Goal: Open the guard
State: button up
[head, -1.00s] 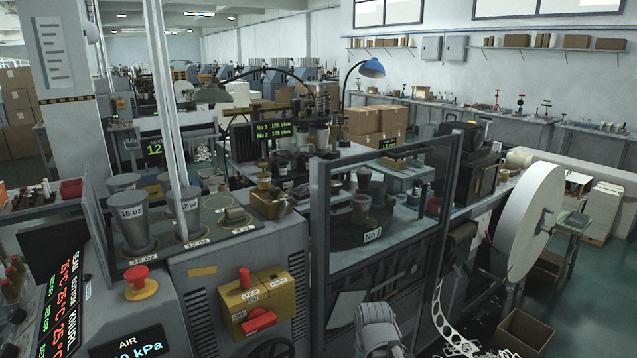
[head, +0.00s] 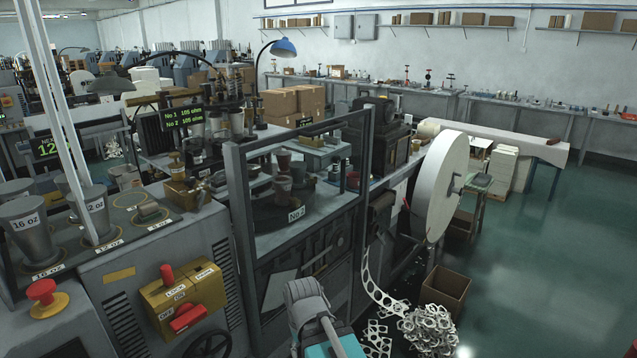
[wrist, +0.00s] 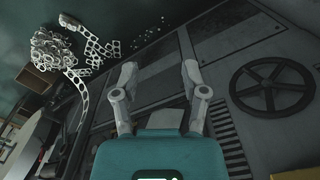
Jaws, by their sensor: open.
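The guard (head: 240,215) is a dark grey upright frame with a clear pane. It stands across the front of the forming station labelled No 2, and cups on the dark round table show through it. I cannot make out a handle on it. My arm shows in front of and below the guard in the head view, with its fingers out of sight there. In the wrist view my gripper (wrist: 160,66) has its two grey fingers wide apart with nothing between them. It faces a dark machine front, apart from the guard as far as I can tell.
A yellow switch box (head: 182,293) with red knobs is left of the guard. A large white paper roll (head: 440,185) stands to the right. Scrap webbing (head: 430,330) and a cardboard box (head: 446,288) lie on the floor. A handwheel (wrist: 272,85) is right of my fingers.

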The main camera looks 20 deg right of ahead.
jog(key=shift+w+r, duration=0.1)
jog(key=w+d+r+m+t+y+p, duration=0.1)
jog(key=w+r+m+t+y+p, duration=0.25)
jog(key=w+r+p, duration=0.75)
jog(key=m+t+h+p, duration=0.2)
jog(key=m+t+p, duration=1)
jog(key=p, duration=0.8)
send_near(331, 129)
jog(key=f+v, duration=0.1)
jog(key=v, duration=0.2)
jog(key=shift+d+r+y, duration=0.25)
jog(key=shift+r, duration=0.1)
jog(key=shift+w, duration=0.2)
jog(key=b+x, duration=0.2)
jog(key=x, duration=1.1)
jog(key=shift+w+b, duration=0.25)
jog(key=shift+b, duration=0.05)
